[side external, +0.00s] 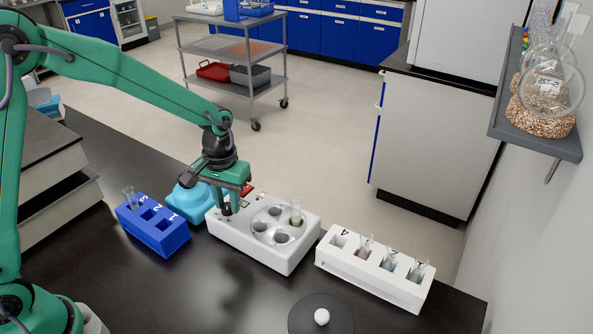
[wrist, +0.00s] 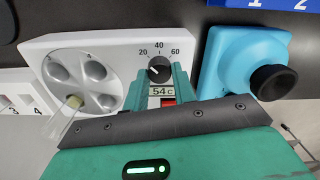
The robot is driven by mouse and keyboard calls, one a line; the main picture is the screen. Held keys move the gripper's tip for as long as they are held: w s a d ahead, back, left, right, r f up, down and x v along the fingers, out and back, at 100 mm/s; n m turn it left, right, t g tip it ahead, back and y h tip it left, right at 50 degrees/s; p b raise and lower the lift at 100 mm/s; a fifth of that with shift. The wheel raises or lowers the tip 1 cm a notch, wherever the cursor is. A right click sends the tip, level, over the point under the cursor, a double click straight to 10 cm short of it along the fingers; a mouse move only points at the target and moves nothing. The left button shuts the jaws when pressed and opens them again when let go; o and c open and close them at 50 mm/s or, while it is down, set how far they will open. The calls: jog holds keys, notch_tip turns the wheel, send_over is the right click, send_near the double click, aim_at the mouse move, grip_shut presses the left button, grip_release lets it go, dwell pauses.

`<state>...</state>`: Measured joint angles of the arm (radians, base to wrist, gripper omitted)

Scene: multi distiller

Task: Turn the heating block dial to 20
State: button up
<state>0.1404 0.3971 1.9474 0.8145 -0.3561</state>
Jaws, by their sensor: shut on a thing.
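The white heating block (side external: 258,241) stands on the black bench, and it also shows in the wrist view (wrist: 117,40). Its black dial (wrist: 158,69) has the labels 20, 40 and 60 around its upper side. A small display (wrist: 161,92) below the dial reads 54 c. My gripper (wrist: 158,78) is shut on the dial, with a green finger on either side. In the side external view my gripper (side external: 228,206) reaches down to the block's left end and hides the dial. The pointer's exact direction is hard to read.
A tube (side external: 297,213) stands in one of the block's wells. A light-blue device (side external: 186,204) and a blue rack (side external: 157,239) are to the left. A white rack with tubes (side external: 370,281) is to the right. A dark disc (side external: 340,318) with a white ball lies in front.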

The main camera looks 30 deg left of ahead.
aim_at(228, 205)
jog(key=o, duration=1)
jog(key=shift+d+f, duration=0.1)
jog(key=shift+r, duration=3.95)
